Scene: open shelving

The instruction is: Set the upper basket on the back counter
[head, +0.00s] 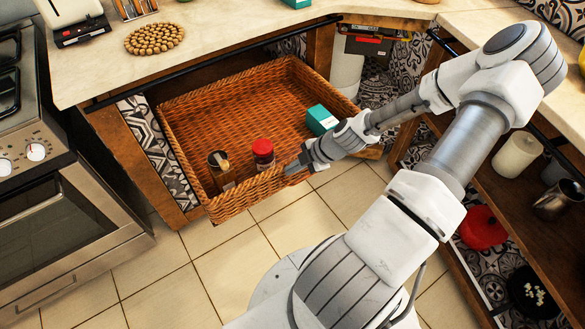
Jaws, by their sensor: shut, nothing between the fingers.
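A large orange-brown wicker basket (240,92) sticks out from under the counter in the head view. It holds a red-lidded jar (263,153), a dark jar with a tan lid (220,168) and a teal box (321,119). My gripper (289,171) is shut and empty at the basket's front rim, right of the red-lidded jar. I cannot tell whether it touches the rim. The arm hides part of the basket's front right side. The counter (225,45) runs above the basket.
A wooden bead trivet (155,38) and a white appliance (75,22) stand on the counter. An oven (65,215) is at left. Right shelves hold a white canister (517,155), a red pot (483,227) and a dark pan (533,292). Tiled floor (160,275) lies clear in front.

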